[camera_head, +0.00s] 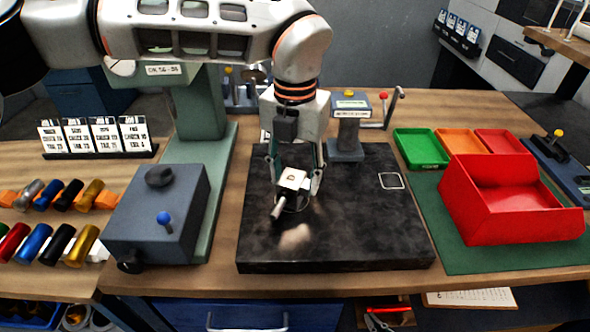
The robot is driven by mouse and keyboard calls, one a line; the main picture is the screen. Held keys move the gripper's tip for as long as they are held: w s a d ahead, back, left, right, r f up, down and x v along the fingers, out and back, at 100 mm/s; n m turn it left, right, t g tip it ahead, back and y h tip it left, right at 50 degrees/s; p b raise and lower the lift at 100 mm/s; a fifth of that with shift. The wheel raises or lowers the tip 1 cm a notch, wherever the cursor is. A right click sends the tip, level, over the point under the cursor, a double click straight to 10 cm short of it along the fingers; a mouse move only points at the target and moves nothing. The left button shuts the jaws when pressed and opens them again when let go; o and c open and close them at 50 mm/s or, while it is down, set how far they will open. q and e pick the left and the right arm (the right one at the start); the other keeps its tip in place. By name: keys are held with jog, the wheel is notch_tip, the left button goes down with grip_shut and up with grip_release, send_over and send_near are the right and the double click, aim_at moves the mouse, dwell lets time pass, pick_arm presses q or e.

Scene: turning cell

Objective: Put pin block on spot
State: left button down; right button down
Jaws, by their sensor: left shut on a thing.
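My left gripper (294,178) reaches down from above and is shut on the pin block (292,177). The block has a pale top with a small dark mark, and a silvery pin sticks out toward the lower left. It is over the left-middle part of the black surface plate (350,235); I cannot tell if it touches the plate. The spot (391,181), a white rounded square outline, is on the plate's right side, right of the gripper, and is empty. My right gripper is not in view.
A red bin (510,210) and shallow green, orange and red trays stand right. A grey box with knobs (160,215) stands left. The plate between gripper and spot is clear.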

aim_at(295, 181)
pick_arm(q)
jog(key=c, duration=1.1)
grip_release()
jog(key=shift+f, duration=0.1)
notch_tip(295, 181, up, 12)
jog(key=shift+r, duration=0.2)
